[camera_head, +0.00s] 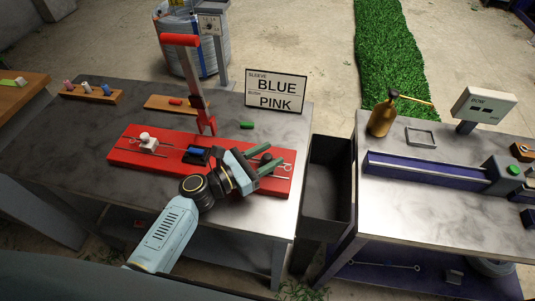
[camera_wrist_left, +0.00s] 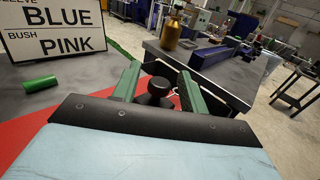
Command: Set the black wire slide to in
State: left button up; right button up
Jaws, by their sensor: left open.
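A red press base (camera_head: 130,157) lies on the left metal table. A white-knobbed slide (camera_head: 147,142) stands at its left part. In the left wrist view a black round knob (camera_wrist_left: 157,92), which looks like the black wire slide's knob, sits between the two green fingers. In the head view my gripper hides that knob. A wire loop (camera_head: 287,167) shows at the base's right end. My left gripper (camera_head: 266,159) is open over the right part of the base, its fingers on either side of the knob. I cannot tell whether they touch it. My right gripper is not in view.
A red-handled lever (camera_head: 190,80) rises behind the base. A sign (camera_head: 276,91) reading BLUE and PINK stands behind, with a green cylinder (camera_head: 246,125) near it. A dark bin (camera_head: 327,185) fills the gap before the right table (camera_head: 420,215).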

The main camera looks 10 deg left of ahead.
pick_arm(q)
jog(key=shift+w, duration=0.1)
jog(key=shift+c, duration=0.4)
grip_shut()
jog(key=shift+a+b, duration=0.35)
jog(key=shift+a, duration=2.3)
jog(key=shift+o, duration=0.4)
grip_release()
jog(key=shift+a, duration=0.15)
jog(key=b+v, duration=0.1)
jog(key=v, duration=1.2)
jog(key=shift+s+b, duration=0.2)
jog(key=shift+b, duration=0.1)
